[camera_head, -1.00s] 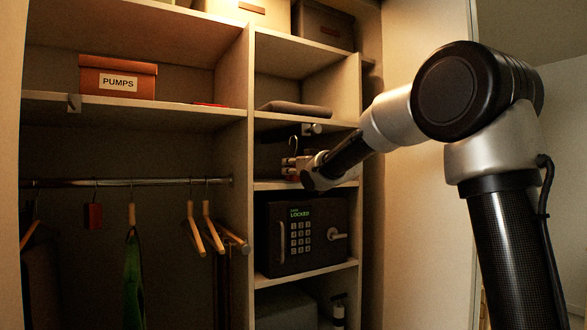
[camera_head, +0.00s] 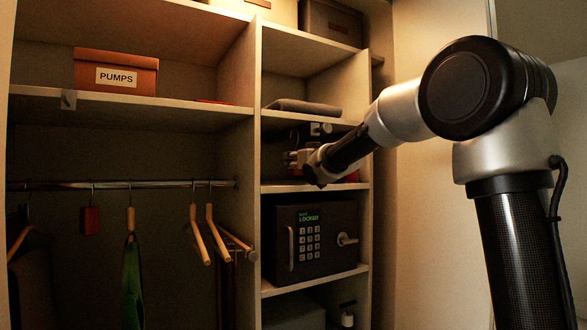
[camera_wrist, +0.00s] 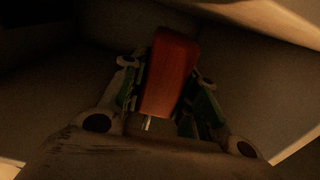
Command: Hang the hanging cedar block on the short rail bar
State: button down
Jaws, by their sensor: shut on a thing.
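The hanging cedar block (camera_wrist: 172,72) is a red-brown block between my two fingers in the wrist view. My gripper (camera_head: 303,158) is shut on it, inside the open compartment above the safe. In the head view the block is mostly hidden by the gripper, and its thin hook (camera_head: 293,134) shows only faintly above. The short rail bar (camera_head: 321,128) shows as a pale end piece under the shelf, close to the hook and to its right. Its far part is lost in shadow. I cannot tell whether hook and bar touch.
A safe (camera_head: 312,240) stands below my gripper. A folded grey cloth (camera_head: 304,108) lies on the shelf above. A divider (camera_head: 250,150) bounds the compartment on the left. The long rail (camera_head: 60,185) holds hangers and another red-brown block (camera_head: 90,221). A red thing (camera_head: 350,177) lies behind my arm.

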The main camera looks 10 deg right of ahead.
jog(key=v, duration=1)
jog(key=shift+s+r, duration=0.2)
jog(key=shift+r, duration=0.05)
dwell(0.3)
